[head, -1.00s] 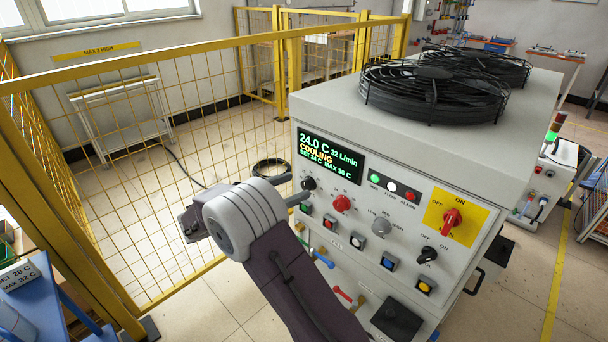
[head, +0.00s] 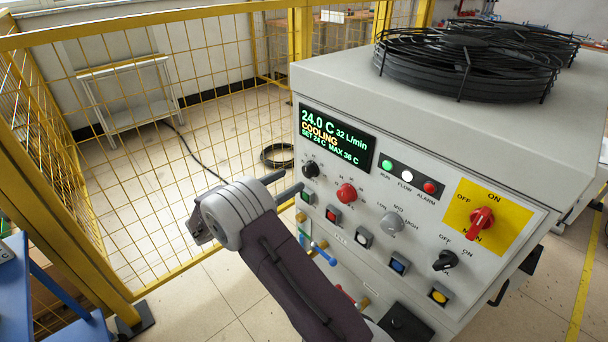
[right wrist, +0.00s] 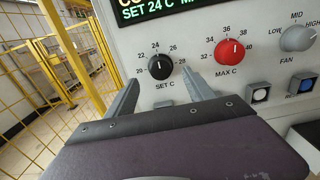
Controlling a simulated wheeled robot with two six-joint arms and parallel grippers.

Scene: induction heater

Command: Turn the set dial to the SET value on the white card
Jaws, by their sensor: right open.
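The set dial, a black knob labelled SET C (right wrist: 161,72), is on the white machine's front panel. In the right wrist view its white mark points near 24. It also shows in the head view (head: 310,170), below the display (head: 336,136), which reads 24.0 C, COOLING, SET 24 C, MAX 36 C. My right gripper (head: 282,184) is open and empty, its two fingers pointing at the panel just short of the dial. In the right wrist view the dial sits between the fingertips, with no clear contact. The white card's text is not visible now. My left gripper is not in view.
The red MAX C knob (right wrist: 229,51) is right of the dial, then the grey fan knob (head: 391,223). Square buttons (head: 333,214) sit close below. A red main switch (head: 481,218) is on a yellow plate. Yellow mesh fencing (head: 180,130) stands at left.

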